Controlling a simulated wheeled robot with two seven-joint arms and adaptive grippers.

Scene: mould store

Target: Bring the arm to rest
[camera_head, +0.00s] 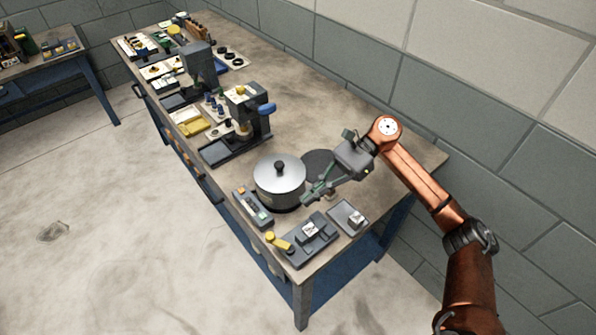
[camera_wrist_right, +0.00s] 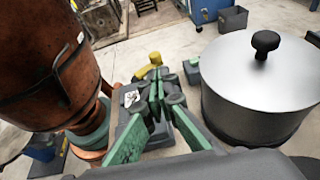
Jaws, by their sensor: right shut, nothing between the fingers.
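My right gripper (camera_head: 310,199) reaches in over the near end of the workbench (camera_head: 378,120), on my copper-coloured arm from the right. Its green fingers are closed together and empty, just right of a silver lidded pot (camera_head: 280,183). I cannot tell whether they touch anything below. In the right wrist view the shut fingers (camera_wrist_right: 157,82) point toward a dark fixture with a yellow handle (camera_wrist_right: 150,64). The pot (camera_wrist_right: 258,90) stands to their right, with a black knob on its lid. My left gripper is not in view.
A dark round plate (camera_head: 318,164) lies behind the gripper. The fixture (camera_head: 312,246), a small grey tray (camera_head: 348,222) and a control box (camera_head: 250,207) sit near the front edge. A press (camera_head: 245,115) stands farther left. Bare bench top lies behind, along the block wall (camera_head: 470,130).

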